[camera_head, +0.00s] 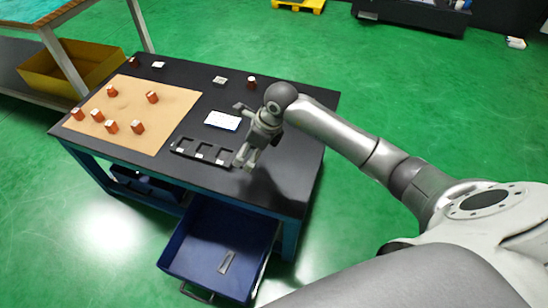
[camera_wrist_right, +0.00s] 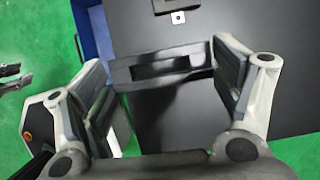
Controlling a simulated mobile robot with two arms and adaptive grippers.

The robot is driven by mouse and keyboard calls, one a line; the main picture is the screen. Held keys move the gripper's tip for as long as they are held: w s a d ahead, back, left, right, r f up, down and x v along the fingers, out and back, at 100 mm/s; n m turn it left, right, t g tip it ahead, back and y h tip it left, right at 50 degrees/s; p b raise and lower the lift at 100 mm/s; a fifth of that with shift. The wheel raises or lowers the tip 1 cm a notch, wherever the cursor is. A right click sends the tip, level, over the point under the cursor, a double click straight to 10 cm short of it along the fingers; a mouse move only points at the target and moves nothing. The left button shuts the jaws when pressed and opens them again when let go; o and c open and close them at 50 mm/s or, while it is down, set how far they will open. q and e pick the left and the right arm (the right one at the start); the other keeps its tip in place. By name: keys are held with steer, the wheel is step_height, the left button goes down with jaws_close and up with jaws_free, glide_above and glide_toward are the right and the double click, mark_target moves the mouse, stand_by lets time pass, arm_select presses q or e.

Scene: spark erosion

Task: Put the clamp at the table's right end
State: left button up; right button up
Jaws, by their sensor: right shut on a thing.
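The clamp (camera_wrist_right: 160,68) is a dark flat bar with a long slot, seen in the right wrist view. My right gripper (camera_wrist_right: 168,76) is shut on it, one finger at each end. In the head view my right gripper (camera_head: 243,164) is over the right part of the black table (camera_head: 290,122), near its front edge. The clamp is hard to make out there. A dark shadow lies on the tabletop below the clamp, which appears raised. Two small dark shapes at the left edge of the wrist view may be my left gripper (camera_wrist_right: 14,77); its state is unclear.
A black slotted tray (camera_head: 203,153) lies just left of my right gripper, a white card (camera_head: 222,121) behind it. A wooden board (camera_head: 135,112) with several orange blocks covers the left. An open blue drawer (camera_head: 195,255) holds a grey slotted plate (camera_head: 227,262). The table's right end is clear.

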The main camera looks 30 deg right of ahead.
steer(key=b, duration=0.1)
glide_above(268, 162)
steer(key=s, duration=0.1)
step_height(268, 162, down, 6)
steer(key=shift+d+f, duration=0.1)
steer(key=shift+f, duration=0.1)
steer(key=f, duration=0.1)
steer(key=f+b, duration=0.1)
steer(key=f, duration=0.1)
steer(key=shift+d+f, duration=0.1)
steer(key=shift+d, duration=0.25)
arm_select(q)
step_height(268, 162, up, 7)
steer(key=w, duration=0.2)
steer(key=shift+w, duration=0.15)
arm_select(e)
steer(key=shift+f, duration=0.35)
arm_select(q)
steer(key=shift+d+r, duration=0.1)
arm_select(e)
steer(key=o, duration=1)
steer(key=shift+f, duration=0.1)
arm_select(q)
steer(key=shift+r+t, duration=0.15)
steer(key=shift+t, duration=0.15)
arm_select(e)
steer(key=shift+o, duration=0.5)
